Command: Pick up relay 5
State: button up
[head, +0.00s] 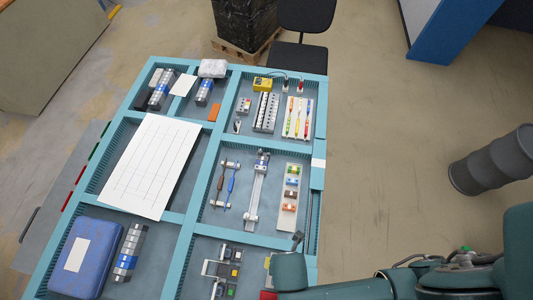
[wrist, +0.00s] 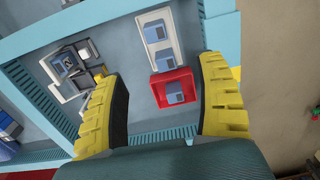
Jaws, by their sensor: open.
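My gripper (wrist: 165,88) is open and empty, its two yellow ribbed fingers spread wide in the wrist view. Between and beyond them is a red holder (wrist: 158,88) with a blue-grey relay-like block (wrist: 174,92) in it. Above it a white strip (wrist: 148,17) carries two similar blocks, one upper (wrist: 155,32) and one lower (wrist: 162,58). I cannot read any number, so I cannot tell which is relay 5. In the head view my arm covers most of this strip; a corner of the red holder (head: 268,295) shows.
A frame with small blocks (wrist: 75,65) stands close to the left finger; it also shows in the head view (head: 222,270). Teal compartment walls (wrist: 150,137) surround this area. A strip of coloured blocks (head: 290,198) and a rail (head: 256,190) lie in the compartment behind.

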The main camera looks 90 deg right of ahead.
jog(key=f, duration=0.7)
jog(key=f+b, duration=0.1)
jog(key=f, duration=0.3)
jog(key=shift+w+f, duration=0.1)
jog(key=shift+w, duration=0.2)
jog(key=f, duration=0.5)
jog(key=shift+d, duration=0.25)
jog(key=shift+s, duration=0.1)
grip_shut()
